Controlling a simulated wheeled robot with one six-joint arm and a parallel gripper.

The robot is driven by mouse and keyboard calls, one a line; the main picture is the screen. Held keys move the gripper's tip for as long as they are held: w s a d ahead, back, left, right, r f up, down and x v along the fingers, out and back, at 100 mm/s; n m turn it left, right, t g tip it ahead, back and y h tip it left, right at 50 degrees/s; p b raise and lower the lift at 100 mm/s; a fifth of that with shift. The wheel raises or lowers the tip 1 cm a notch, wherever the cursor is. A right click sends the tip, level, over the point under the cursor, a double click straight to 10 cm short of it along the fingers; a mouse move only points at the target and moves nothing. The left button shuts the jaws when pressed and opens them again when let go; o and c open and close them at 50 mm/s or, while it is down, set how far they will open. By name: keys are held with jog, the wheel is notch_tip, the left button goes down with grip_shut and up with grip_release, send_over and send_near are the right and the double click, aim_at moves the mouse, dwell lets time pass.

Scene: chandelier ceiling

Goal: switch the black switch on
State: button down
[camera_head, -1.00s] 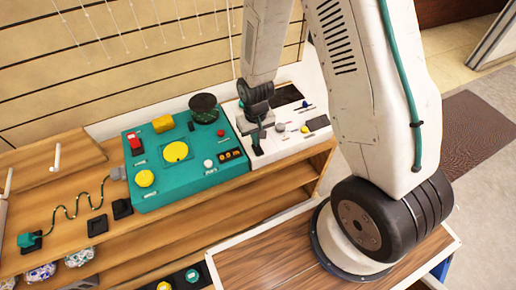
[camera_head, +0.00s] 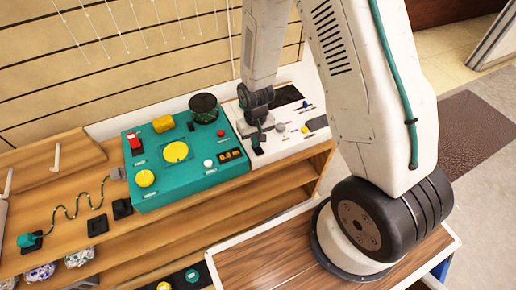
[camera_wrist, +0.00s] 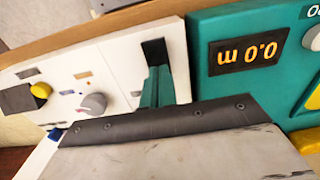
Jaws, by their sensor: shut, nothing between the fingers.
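A white control panel (camera_head: 278,147) stands to the right of the teal panel. On it, a black rectangular part (camera_wrist: 153,49) that looks like the black switch shows in the wrist view, just past the fingertips. In the head view it shows as a small dark patch (camera_head: 257,150), partly hidden by my gripper. My gripper (camera_head: 258,139) is shut and empty over the left part of the white panel. Its green fingers (camera_wrist: 155,80) point at the black part in the wrist view. I cannot tell if they touch it or which way it is set.
The teal panel (camera_head: 158,197) carries a red switch, yellow buttons and a dark round container (camera_head: 204,106). A grey knob (camera_wrist: 94,103) and a yellow knob (camera_wrist: 41,90) sit on the white panel. Two black squares (camera_head: 97,226) (camera_head: 122,208) lie on the wooden shelf at left.

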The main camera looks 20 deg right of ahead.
notch_tip(320, 180, up, 7)
dwell(0.9)
dwell(0.4)
jog(key=r+g, duration=0.1)
jog(key=g, duration=0.1)
send_over(263, 157)
jog(key=s+d+r+t, duration=0.1)
jog(key=s+r, duration=0.4)
jog(key=r, duration=0.5)
jog(key=s+r+t, duration=0.1)
jog(key=s+r, duration=0.5)
jog(key=r, duration=0.4)
jog(key=s+d+r+t, duration=0.1)
jog(key=s+r, duration=0.5)
jog(key=r, duration=0.4)
jog(key=shift+s+d, duration=0.25)
jog(key=shift+d, duration=0.1)
